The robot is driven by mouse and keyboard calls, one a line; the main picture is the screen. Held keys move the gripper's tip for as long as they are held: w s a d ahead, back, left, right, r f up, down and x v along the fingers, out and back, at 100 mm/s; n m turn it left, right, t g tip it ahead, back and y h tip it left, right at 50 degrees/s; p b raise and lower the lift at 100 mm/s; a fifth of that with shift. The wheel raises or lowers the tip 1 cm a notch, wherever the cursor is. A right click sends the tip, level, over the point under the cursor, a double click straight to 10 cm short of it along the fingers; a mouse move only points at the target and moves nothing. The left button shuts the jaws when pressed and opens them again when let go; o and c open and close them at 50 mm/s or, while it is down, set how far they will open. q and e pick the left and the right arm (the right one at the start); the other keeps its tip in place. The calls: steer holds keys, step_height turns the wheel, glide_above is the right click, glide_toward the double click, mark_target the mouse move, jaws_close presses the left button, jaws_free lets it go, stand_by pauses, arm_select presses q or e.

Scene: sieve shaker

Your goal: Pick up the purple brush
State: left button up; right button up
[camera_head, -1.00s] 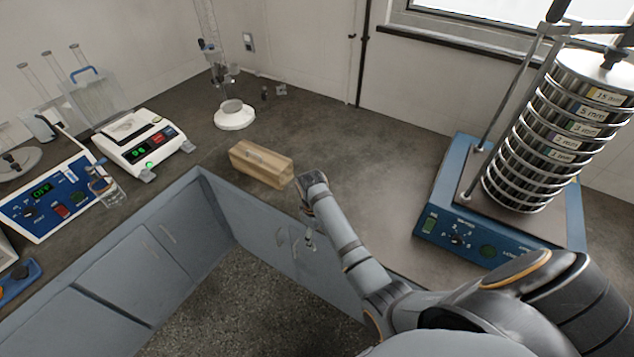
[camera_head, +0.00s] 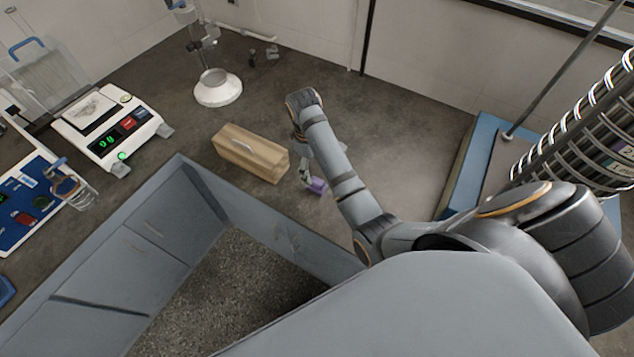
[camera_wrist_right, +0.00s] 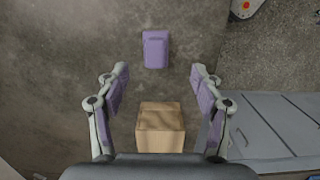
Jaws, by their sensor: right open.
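The purple brush (camera_head: 318,186) lies on the dark counter near its front edge, just right of the wooden block and partly hidden by my right arm in the head view. In the right wrist view the brush (camera_wrist_right: 156,49) shows whole, ahead of the fingertips and roughly centred between them. My right gripper (camera_head: 305,178) is open and empty; in its wrist view the two fingers (camera_wrist_right: 160,75) stand wide apart, with the brush beyond them and not touched. My left gripper is not in view.
A wooden block (camera_head: 250,153) stands close left of the brush, and also between the fingers in the wrist view (camera_wrist_right: 160,118). A white-based stand (camera_head: 218,88) is behind, a balance (camera_head: 110,128) at left. The blue sieve shaker (camera_head: 473,165) is at right.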

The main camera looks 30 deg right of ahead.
mark_target(317, 180)
steer(key=f, duration=0.1)
steer(key=f+b, duration=0.2)
steer(key=f, duration=0.1)
steer(key=shift+w+d, duration=0.25)
steer(key=shift+f+b, duration=0.35)
steer(key=shift+b, duration=0.05)
steer(key=shift+s+f+b, duration=0.2)
steer(key=shift+f+b, duration=0.4)
steer(key=shift+f, duration=0.1)
steer(key=f, duration=0.2)
steer(key=shift+d+f, duration=0.2)
steer(key=shift+f, duration=0.1)
steer(key=c, duration=0.3)
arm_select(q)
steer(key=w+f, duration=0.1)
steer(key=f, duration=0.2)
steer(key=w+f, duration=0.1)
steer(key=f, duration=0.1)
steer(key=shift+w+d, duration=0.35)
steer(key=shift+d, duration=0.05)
arm_select(e)
steer(key=c, duration=1)
